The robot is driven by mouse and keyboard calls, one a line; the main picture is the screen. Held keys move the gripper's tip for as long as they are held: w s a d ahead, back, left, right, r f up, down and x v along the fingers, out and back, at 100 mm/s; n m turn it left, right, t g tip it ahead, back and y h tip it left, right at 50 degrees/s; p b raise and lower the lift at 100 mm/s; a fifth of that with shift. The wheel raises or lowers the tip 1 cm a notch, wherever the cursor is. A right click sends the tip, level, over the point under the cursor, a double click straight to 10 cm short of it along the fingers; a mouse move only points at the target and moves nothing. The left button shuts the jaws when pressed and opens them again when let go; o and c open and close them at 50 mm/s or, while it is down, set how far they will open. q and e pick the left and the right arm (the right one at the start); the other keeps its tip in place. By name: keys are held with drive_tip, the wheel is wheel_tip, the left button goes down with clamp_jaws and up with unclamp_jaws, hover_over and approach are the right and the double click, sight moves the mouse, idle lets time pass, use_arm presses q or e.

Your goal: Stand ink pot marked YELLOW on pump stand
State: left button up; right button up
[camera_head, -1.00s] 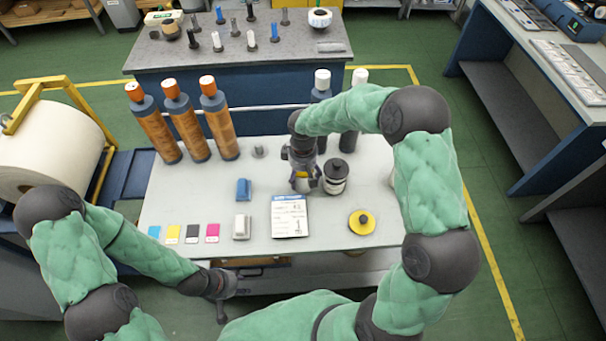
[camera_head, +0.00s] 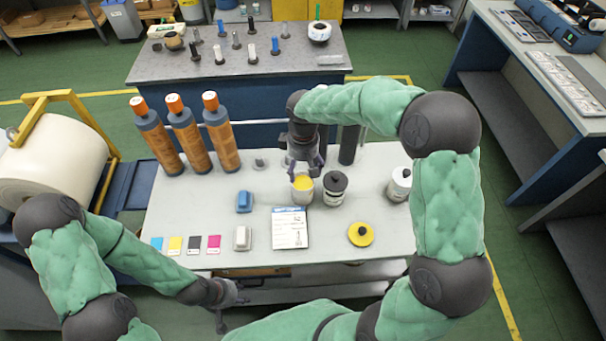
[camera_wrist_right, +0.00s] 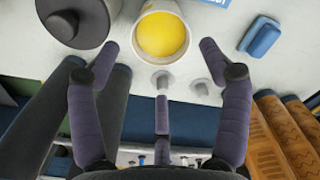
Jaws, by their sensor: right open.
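An open white pot with yellow ink (camera_head: 302,188) stands on the grey bench, left of a dark-lidded pot (camera_head: 335,190). I cannot read its label. My right gripper (camera_head: 303,170) is open and empty at the pot's far side; in the right wrist view its fingers (camera_wrist_right: 159,47) spread on either side near the pot's rim (camera_wrist_right: 161,35), apart from it. A yellow disc with a black knob (camera_head: 361,234) lies at the bench front. I cannot make out which thing is the pump stand. My left gripper (camera_head: 230,295) hangs at the bench's front edge, its fingers unclear.
Several orange-brown bottles (camera_head: 186,132) stand at the back left. Small grey posts (camera_wrist_right: 160,82) stand behind the pot.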

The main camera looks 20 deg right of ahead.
sight(297, 174)
drive_tip(key=shift+r, duration=0.5)
drive_tip(key=o, duration=0.3)
drive_tip(key=shift+r, duration=0.15)
drive_tip(key=shift+o, duration=0.2)
drive_tip(key=w+g, duration=0.1)
drive_tip(key=w+a+h, duration=0.1)
drive_tip(key=f+g+b, duration=0.1)
drive_tip(key=shift+w+a+g, duration=0.25)
drive_tip(key=shift+w+g, duration=0.05)
drive_tip(key=shift+w, duration=0.1)
drive_tip(key=shift+g+h, duration=0.6)
drive_tip(key=x, duration=0.1)
drive_tip(key=b+x, duration=0.1)
drive_tip(key=x, duration=0.3)
drive_tip(key=shift+w+a+f, duration=0.15)
drive_tip(key=shift+a+f, duration=0.1)
drive_tip(key=shift+a, duration=0.1)
drive_tip(key=shift+b+x, duration=0.9)
drive_tip(key=shift+x, duration=1.6)
